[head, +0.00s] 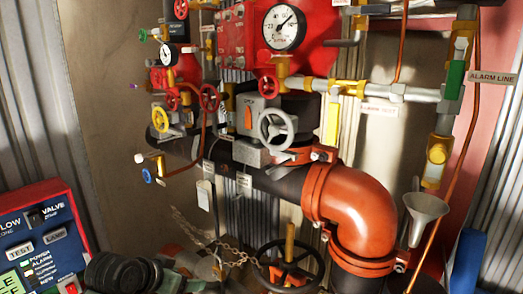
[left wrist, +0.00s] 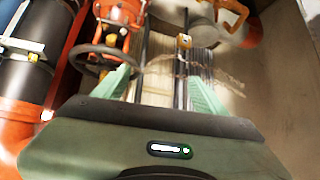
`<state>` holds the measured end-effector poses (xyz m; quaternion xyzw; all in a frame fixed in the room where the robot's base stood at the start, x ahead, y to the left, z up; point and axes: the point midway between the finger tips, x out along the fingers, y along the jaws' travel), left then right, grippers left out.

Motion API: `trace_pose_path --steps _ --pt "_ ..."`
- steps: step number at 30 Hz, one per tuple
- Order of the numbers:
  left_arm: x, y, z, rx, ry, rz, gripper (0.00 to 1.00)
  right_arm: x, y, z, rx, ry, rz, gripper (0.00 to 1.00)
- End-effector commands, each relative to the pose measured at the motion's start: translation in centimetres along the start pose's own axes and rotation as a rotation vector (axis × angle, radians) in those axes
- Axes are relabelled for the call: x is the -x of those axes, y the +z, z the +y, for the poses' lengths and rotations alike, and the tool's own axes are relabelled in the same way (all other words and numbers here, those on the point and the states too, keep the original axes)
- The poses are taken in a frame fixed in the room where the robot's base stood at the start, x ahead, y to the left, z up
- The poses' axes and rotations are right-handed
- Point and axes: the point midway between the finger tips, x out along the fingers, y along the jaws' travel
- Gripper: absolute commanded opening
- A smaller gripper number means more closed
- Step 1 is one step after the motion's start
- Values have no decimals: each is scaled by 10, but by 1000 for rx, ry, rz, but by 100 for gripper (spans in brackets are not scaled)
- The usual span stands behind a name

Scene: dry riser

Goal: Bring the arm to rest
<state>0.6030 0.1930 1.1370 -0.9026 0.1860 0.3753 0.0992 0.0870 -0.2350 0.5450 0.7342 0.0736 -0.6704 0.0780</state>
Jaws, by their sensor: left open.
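My left gripper (head: 205,264) is low in the head view, in front of the lower pipework, and is partly cut off by the bottom edge. In the left wrist view its two pale green fingers (left wrist: 160,76) stand apart with nothing seen held between them. A black handwheel (left wrist: 98,60) on a red valve lies beyond the left finger; I cannot tell if they touch. My right gripper is in neither view.
A black handwheel with an orange stem (head: 290,266) and a hanging chain (head: 220,246) are near the left gripper. A large orange pipe elbow (head: 355,205) is to the right. A control panel (head: 42,235) stands at lower left. Gauges and valves fill the wall above.

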Motion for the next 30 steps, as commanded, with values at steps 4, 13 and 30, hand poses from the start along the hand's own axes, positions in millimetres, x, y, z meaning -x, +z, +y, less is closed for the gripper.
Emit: trace_pose_path --steps 4,13,30 --pt "-6 102 38 50 -16 -128 72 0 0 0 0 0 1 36" --pt "34 246 95 145 -70 -323 72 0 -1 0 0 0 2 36" --pt "72 351 130 227 -127 -485 72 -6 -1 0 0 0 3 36"
